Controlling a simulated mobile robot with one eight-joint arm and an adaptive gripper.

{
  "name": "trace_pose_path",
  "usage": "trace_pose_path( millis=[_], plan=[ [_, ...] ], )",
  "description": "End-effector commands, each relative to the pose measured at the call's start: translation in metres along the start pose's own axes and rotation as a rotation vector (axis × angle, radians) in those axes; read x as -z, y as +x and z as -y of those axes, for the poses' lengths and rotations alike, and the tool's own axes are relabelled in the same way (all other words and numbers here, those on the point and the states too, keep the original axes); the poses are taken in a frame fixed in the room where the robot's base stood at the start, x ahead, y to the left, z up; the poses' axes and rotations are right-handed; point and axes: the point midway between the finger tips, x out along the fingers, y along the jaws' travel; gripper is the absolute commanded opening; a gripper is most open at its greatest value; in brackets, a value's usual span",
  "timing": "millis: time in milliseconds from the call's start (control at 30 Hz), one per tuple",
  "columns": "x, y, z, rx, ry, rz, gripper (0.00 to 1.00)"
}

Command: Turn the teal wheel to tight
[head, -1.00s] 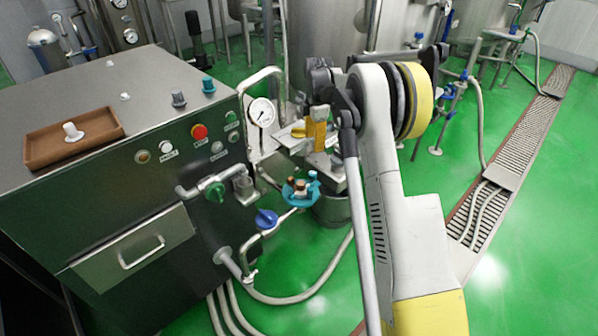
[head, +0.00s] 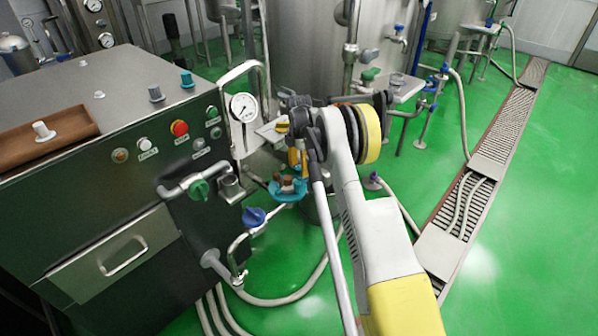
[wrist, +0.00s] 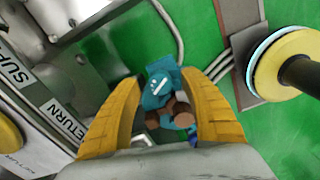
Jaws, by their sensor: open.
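The teal wheel (head: 284,189) sits low at the right side of the dark machine, with brown parts at its middle. It also shows in the wrist view (wrist: 160,84), where a teal piece with a white mark lies between the two yellow fingers. My gripper (wrist: 161,78) is open, with one finger on each side of the teal piece. I cannot tell whether the fingers touch it. In the head view my gripper (head: 297,158) hangs just above the wheel, partly hidden by my arm.
A blue valve handle (head: 254,217) and a green valve handle (head: 199,189) stand left of the wheel. A pressure gauge (head: 243,107) is above. A hose (head: 290,300) curves along the floor. The green floor at right is open beside the drain grate (head: 505,125).

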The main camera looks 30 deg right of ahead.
Motion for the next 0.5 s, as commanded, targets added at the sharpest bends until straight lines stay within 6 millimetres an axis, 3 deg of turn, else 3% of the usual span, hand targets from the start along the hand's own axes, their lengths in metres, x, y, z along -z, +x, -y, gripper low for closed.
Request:
trace_pose_path(
  millis=[300,467,500],
  plan=[
    [0.0,0.0025,0.0,0.0,0.0,0.0,0.51],
    [0.0,0.0025,0.0,0.0,0.0,0.0,0.04],
    [0.0,0.0024,0.0,0.0,0.0,0.0,0.0]
  ],
)
